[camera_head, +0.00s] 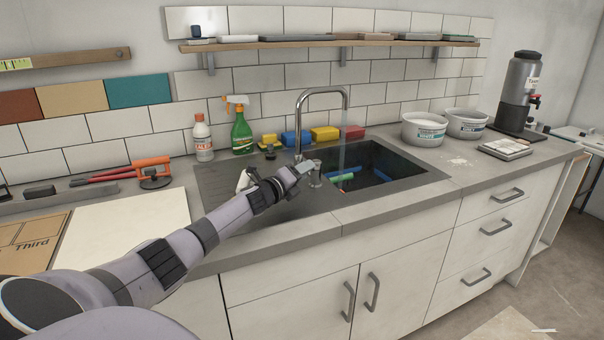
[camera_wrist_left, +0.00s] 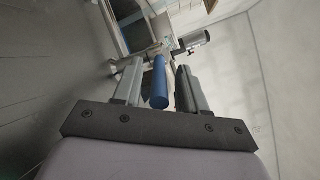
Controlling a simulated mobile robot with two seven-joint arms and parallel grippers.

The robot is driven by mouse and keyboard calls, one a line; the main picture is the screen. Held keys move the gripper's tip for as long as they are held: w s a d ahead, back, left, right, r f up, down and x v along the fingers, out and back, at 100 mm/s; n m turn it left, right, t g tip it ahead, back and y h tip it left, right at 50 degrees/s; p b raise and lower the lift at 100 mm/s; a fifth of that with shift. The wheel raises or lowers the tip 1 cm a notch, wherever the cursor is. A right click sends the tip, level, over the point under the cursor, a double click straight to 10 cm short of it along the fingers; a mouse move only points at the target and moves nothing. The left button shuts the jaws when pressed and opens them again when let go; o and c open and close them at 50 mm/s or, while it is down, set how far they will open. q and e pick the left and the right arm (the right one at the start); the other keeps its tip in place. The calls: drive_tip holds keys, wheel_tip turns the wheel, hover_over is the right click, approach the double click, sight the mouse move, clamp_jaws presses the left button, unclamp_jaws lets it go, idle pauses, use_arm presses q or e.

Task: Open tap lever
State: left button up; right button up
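The chrome tap (camera_head: 299,115) stands behind the sink (camera_head: 402,166), its curved spout over the basin. My left gripper (camera_head: 312,170) is low at the tap's base, at the sink's left edge. In the left wrist view its fingers (camera_wrist_left: 160,70) are apart on either side of a blue cylinder (camera_wrist_left: 159,88) that points toward the camera. This may be the lever; firm contact cannot be made out. In the head view my gripper hides the lever area. My right gripper is not in view.
A green spray bottle (camera_head: 242,133), a white bottle (camera_head: 203,140) and coloured sponges (camera_head: 324,133) stand behind the sink. Two tubs (camera_head: 424,130) (camera_head: 466,124) are to its right. A wooden shelf (camera_head: 330,43) runs above. The counter right of the sink is partly clear.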

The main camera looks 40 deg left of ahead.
use_arm(q)
drive_tip(key=shift+s, duration=0.1)
drive_tip(key=shift+s+d, duration=0.25)
drive_tip(key=shift+s, duration=1.5)
drive_tip(key=shift+s+d, duration=0.2)
drive_tip(key=shift+s, duration=1.5)
